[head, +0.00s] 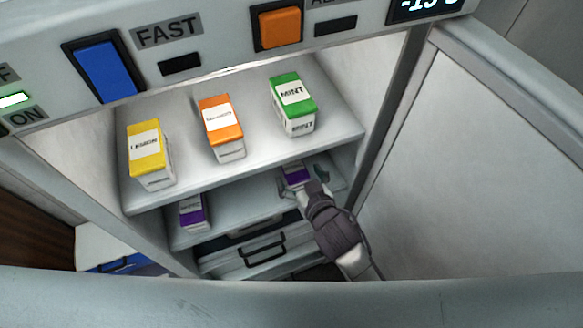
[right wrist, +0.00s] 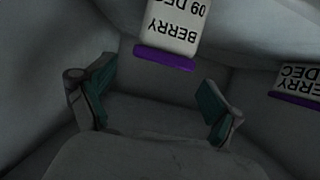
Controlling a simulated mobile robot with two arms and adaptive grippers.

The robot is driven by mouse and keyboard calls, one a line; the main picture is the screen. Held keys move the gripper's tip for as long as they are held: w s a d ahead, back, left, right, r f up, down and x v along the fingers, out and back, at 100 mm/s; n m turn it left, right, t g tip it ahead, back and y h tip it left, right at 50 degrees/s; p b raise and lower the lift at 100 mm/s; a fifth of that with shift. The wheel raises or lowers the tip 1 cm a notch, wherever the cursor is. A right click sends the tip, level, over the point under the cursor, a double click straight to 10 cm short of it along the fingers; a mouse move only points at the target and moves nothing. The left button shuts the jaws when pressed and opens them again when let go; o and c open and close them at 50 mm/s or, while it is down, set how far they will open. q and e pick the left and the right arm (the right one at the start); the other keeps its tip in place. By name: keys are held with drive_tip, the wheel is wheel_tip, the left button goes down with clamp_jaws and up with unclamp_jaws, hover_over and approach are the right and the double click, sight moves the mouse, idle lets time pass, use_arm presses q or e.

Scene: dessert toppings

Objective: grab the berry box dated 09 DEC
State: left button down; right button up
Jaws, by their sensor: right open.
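A white berry box with a purple edge, its upside-down label reading BERRY 09 DEC (right wrist: 172,30), is ahead of my right gripper (right wrist: 158,92) in the right wrist view. In the head view this appears to be the purple-topped box (head: 294,173) on the lower shelf, right side, partly hidden by my right gripper (head: 305,186). The fingers are open, with nothing between them and the box just beyond the tips. A second berry box (head: 192,212) stands to the left on that shelf. At the right wrist view's edge a second berry box (right wrist: 297,82) shows only DEC; its day is cut off.
The upper shelf (head: 245,158) above my right arm holds yellow lemon (head: 147,150), orange (head: 220,125) and green mint (head: 293,103) boxes. Drawers (head: 262,255) with dark handles lie below. The freezer door (head: 470,170) stands close on the right.

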sight(293, 166)
drive_tip(key=shift+x, duration=2.95)
drive_tip(key=c, duration=1.5)
